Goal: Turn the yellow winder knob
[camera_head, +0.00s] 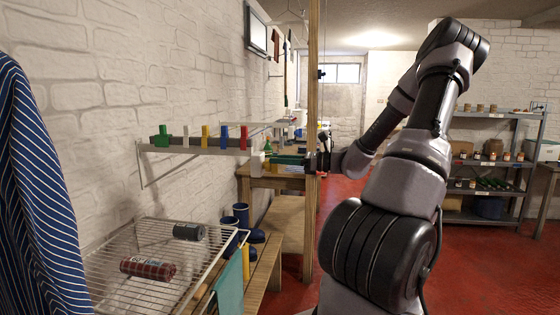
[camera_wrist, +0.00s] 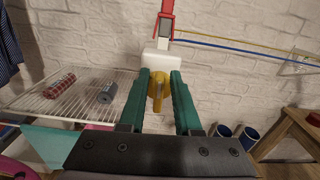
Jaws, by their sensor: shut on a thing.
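The yellow winder knob (camera_wrist: 157,88) sits between my gripper's two green fingers in the wrist view, just in front of a white block (camera_wrist: 161,60). My gripper (camera_wrist: 160,80) is shut on the knob, with one finger on each side of it. In the head view my gripper (camera_head: 285,160) reaches left toward the wall, near the white block (camera_head: 257,164). The knob cannot be made out there. A red part (camera_wrist: 166,24) is above the white block, and a yellow and a blue line run right from near it.
A wall rail (camera_head: 190,150) holds green, yellow, blue and red blocks. A wire rack (camera_head: 120,262) with two cylinders stands at lower left. A wooden post (camera_head: 313,90) rises close to my gripper. Blue boots (camera_head: 241,214) and a wooden bench (camera_head: 262,275) are below.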

